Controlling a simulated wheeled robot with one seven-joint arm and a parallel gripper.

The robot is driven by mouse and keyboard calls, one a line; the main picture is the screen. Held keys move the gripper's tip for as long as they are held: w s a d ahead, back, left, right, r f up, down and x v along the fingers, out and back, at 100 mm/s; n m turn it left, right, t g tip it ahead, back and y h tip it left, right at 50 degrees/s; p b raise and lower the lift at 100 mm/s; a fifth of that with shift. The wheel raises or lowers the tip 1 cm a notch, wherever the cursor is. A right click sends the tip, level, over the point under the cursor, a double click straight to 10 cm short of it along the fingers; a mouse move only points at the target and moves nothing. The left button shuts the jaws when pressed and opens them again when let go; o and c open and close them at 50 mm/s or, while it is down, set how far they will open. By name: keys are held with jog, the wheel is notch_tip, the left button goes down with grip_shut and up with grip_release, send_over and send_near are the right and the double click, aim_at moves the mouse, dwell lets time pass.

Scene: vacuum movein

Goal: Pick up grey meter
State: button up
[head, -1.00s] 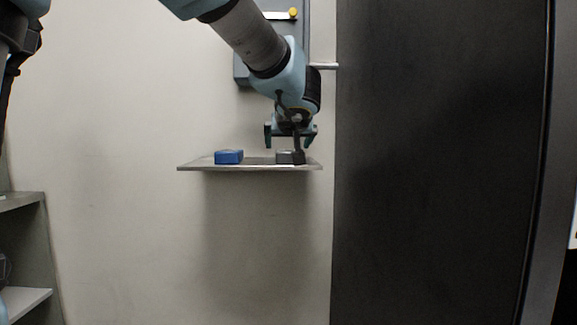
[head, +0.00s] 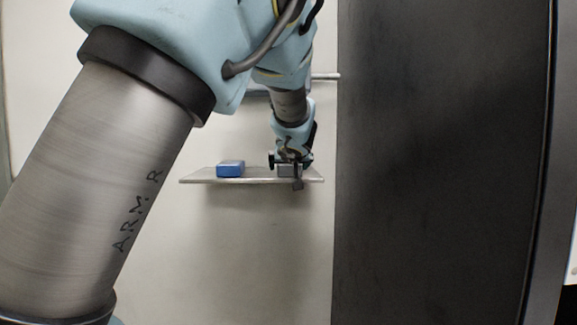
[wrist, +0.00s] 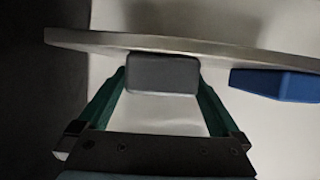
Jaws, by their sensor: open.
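The grey meter (head: 287,171) is a small grey block on the right part of a wall shelf in the head view. In the wrist view the grey meter (wrist: 162,73) lies between the tips of two green fingers. My gripper (head: 290,163) is at the shelf, right at the meter, and partly hides it. In the wrist view my gripper (wrist: 163,82) is open, with one finger on each side of the meter. I cannot tell whether the fingers touch it.
The shelf (head: 205,180) is a thin plate on a pale wall. A blue block (head: 230,169) sits on it to the left of the meter, and the blue block (wrist: 275,84) also shows in the wrist view. A tall dark panel (head: 435,170) stands just right of the shelf.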

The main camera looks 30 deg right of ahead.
jog(key=shift+w+d+f, duration=0.1)
jog(key=shift+w+d, duration=0.05)
jog(key=shift+w, duration=0.1)
jog(key=c, duration=1.4)
